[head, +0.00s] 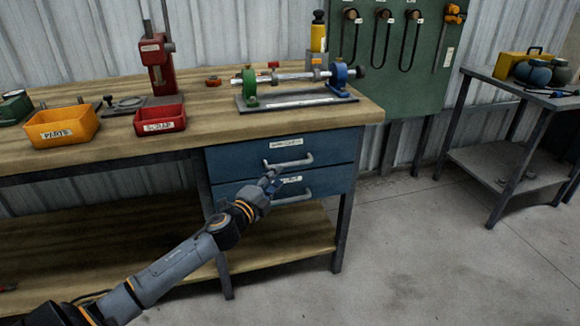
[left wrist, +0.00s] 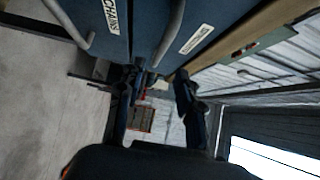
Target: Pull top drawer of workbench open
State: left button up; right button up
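The workbench (head: 215,136) has two blue drawers, one above the other, at its right end. The top drawer (head: 232,158) looks closed, with a grey bar handle (head: 290,163) and a white label. My left gripper (head: 270,177) is in front of the drawers, near the left end of the top handle. In the left wrist view my left gripper (left wrist: 160,76) has its two fingers apart, with the end of the top drawer's handle (left wrist: 171,35) showing between the tips. Whether the fingers touch the handle is unclear. My right gripper is not in view.
The lower drawer (head: 325,186) has its own handle. A yellow parts bin (head: 62,127), a red scrap bin (head: 160,119) and a shaft fixture (head: 290,98) stand on the top. The floor (head: 400,250) in front and right is clear. A side table (head: 505,88) stands at right.

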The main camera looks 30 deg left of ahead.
aim_at(288, 166)
pick_arm(q)
jog(key=w, duration=0.7)
jog(key=shift+w+a+b, duration=0.25)
jog(key=shift+a+b, duration=0.05)
jog(key=shift+b, duration=0.05)
jog(key=shift+w, duration=0.55)
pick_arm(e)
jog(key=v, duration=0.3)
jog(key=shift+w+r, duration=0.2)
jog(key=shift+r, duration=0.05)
pick_arm(q)
jog(key=shift+c, duration=0.2)
grip_shut()
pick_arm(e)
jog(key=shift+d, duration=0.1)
